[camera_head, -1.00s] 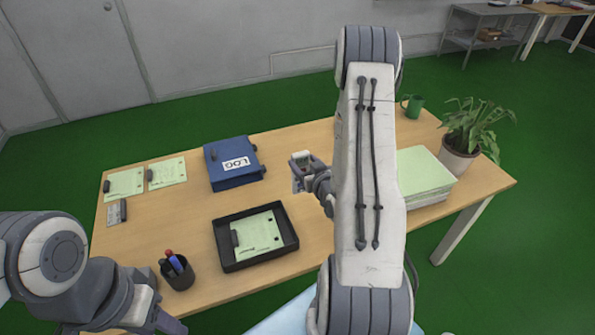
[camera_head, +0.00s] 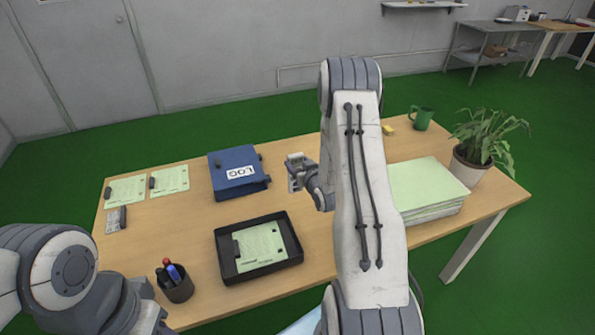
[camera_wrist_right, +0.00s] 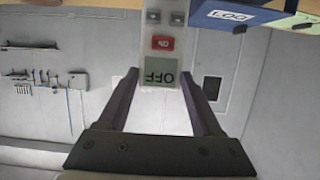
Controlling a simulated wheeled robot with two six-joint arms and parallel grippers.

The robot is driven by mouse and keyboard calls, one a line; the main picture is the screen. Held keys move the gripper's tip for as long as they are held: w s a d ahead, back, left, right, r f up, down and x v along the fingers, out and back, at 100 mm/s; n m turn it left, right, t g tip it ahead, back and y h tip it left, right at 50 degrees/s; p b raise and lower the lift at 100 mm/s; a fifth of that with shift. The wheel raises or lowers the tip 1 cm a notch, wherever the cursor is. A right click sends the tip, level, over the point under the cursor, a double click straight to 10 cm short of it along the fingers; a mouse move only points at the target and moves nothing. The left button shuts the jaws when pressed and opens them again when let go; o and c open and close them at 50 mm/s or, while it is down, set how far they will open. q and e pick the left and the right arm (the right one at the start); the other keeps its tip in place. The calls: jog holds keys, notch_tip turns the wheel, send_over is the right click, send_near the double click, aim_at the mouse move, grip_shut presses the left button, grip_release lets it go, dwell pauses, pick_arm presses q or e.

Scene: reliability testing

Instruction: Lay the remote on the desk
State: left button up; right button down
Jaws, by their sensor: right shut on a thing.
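The remote (camera_wrist_right: 162,25) is a pale device with a red ON key and a grey-green OFF panel, appearing upside down in the right wrist view. My right gripper (camera_wrist_right: 162,80) is shut on it, with one finger on each side. In the head view the remote (camera_head: 294,183) hangs upright at my right gripper (camera_head: 297,162), over the middle of the desk (camera_head: 190,220). I cannot tell its exact height above the wood. My left gripper (camera_head: 145,308) is low at the left, at the desk's front edge; its fingertips are not clear.
A black tray (camera_head: 222,262) with a green sheet lies in front, near a pen cup (camera_head: 176,289). A paper stack (camera_head: 428,190), green mug (camera_head: 422,118) and potted plant (camera_head: 473,165) are at right.

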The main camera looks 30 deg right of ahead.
jog(key=shift+w+d+f, duration=0.25)
jog(key=shift+w+f, duration=0.2)
jog(key=shift+w, duration=0.25)
jog(key=shift+f+p, duration=0.55)
jog(key=shift+f, duration=1.5)
jog(key=shift+f, duration=0.2)
jog(key=shift+c, duration=0.2)
grip_release()
jog(key=shift+r, duration=0.1)
